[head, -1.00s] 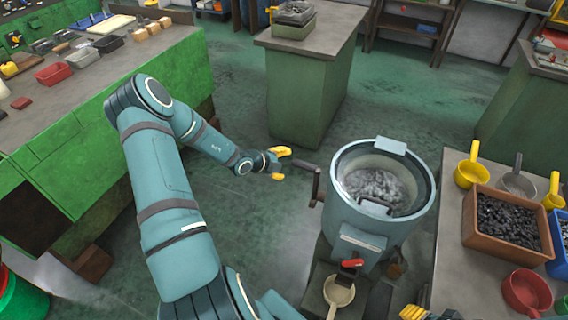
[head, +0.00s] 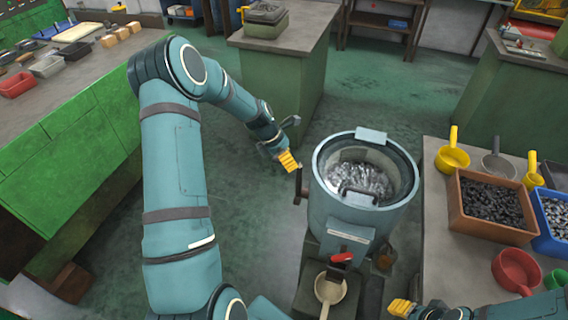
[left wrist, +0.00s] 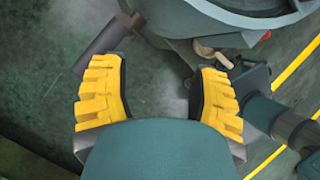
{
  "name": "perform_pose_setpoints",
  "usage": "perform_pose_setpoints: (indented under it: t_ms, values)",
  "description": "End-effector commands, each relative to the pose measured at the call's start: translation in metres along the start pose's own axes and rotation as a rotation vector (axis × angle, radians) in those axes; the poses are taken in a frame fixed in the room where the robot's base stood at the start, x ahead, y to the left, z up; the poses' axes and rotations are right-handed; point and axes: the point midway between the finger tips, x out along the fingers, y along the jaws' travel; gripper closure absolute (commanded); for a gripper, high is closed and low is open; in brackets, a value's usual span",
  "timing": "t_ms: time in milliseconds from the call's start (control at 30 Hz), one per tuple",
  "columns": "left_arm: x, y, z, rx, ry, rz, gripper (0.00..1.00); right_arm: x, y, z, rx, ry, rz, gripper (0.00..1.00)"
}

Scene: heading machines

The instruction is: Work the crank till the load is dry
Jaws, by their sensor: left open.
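The blue-grey drum machine (head: 345,225) stands on the floor with its round top open. A load of shiny grey metal pieces (head: 362,180) lies inside; I cannot tell whether it is wet. The dark crank handle (head: 299,184) sticks up at the drum's left side. It seems to show in the left wrist view as a dark bar (left wrist: 105,38), beyond the left fingertip. My left gripper (head: 287,160) is open and empty, just above and left of the crank, apparently not touching it. My right gripper (head: 401,307) shows partly at the bottom, below right of the drum.
A pale scoop (head: 330,289) sits under the red-handled outlet (head: 341,259). The right table (head: 433,240) holds a brown bin (head: 492,204) of dark pieces, a blue bin and several scoops. A green bench (head: 75,150) stands left. Floor left of the drum is clear.

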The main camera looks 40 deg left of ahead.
Motion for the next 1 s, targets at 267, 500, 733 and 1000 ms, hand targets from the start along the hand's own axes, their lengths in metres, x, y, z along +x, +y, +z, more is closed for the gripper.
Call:
perform_pose_setpoints:
  t_ms: [267,500,733,1000]
  values:
    - [-0.027,0.032,0.008,0.531,0.276,0.129,0.39,0.012,0.004,0.002,-0.001,-0.002,0.002,0.53]
    - [-0.040,0.048,0.011,0.695,0.380,0.176,0.39,0.014,0.005,0.003,-0.001,-0.002,0.002,0.53]
    - [-0.018,0.055,0.004,0.699,0.383,0.176,0.39,0.015,0.005,0.003,-0.002,-0.004,0.002,0.53]
    - [0.032,0.070,-0.012,0.697,0.382,0.175,0.39,0.018,0.006,0.005,-0.003,-0.007,0.001,0.53]
